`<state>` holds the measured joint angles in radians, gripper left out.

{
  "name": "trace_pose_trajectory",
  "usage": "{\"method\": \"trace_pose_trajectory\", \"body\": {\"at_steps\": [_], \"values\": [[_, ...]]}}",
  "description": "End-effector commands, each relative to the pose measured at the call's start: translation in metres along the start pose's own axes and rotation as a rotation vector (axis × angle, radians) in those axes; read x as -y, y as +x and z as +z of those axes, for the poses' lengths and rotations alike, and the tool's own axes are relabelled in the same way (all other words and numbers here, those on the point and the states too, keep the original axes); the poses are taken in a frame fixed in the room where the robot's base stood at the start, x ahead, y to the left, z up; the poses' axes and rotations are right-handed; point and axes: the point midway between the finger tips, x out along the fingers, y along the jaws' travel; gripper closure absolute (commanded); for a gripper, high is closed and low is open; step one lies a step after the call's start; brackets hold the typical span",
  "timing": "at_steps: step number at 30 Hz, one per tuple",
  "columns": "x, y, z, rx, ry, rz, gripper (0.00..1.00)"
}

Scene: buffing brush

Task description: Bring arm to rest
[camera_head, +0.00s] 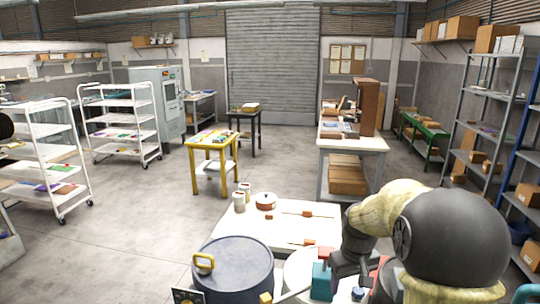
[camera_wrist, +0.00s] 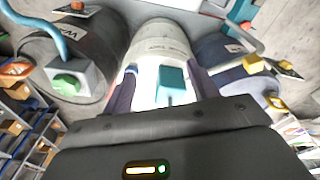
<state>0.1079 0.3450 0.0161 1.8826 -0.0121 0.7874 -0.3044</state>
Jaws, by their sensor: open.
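My gripper (camera_wrist: 165,88) is open, with two dark fingers reaching toward a white drum (camera_wrist: 160,45) in the wrist view. A teal block (camera_wrist: 172,80) shows between the fingers, over the white drum; I cannot tell how far it is from them. In the head view my arm (camera_head: 355,240) comes in from the lower right, bent low over the drums. A teal and red piece (camera_head: 321,279) stands at the white drum there. My fingertips are not clearly seen in the head view.
A blue-grey drum (camera_head: 236,262) with a yellow handle (camera_head: 204,262) stands left of the white drum. Behind is a white table (camera_head: 262,228) with a red pot (camera_head: 265,201), cups (camera_head: 240,200) and small brush-like items (camera_head: 305,213). Shelving (camera_head: 480,120) is at right. Open floor lies left.

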Motion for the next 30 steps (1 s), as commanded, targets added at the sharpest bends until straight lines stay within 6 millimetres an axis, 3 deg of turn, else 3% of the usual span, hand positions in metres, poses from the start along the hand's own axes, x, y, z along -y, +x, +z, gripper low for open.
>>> {"method": "trace_pose_trajectory", "body": {"at_steps": [9, 15, 19, 30], "values": [[0.055, 0.008, 0.096, -0.066, 0.132, 0.004, 0.41], [0.079, 0.015, 0.150, -0.099, 0.203, -0.001, 0.41], [0.082, 0.017, 0.163, -0.108, 0.221, -0.003, 0.41], [0.082, 0.017, 0.163, -0.107, 0.222, -0.003, 0.41]]}}
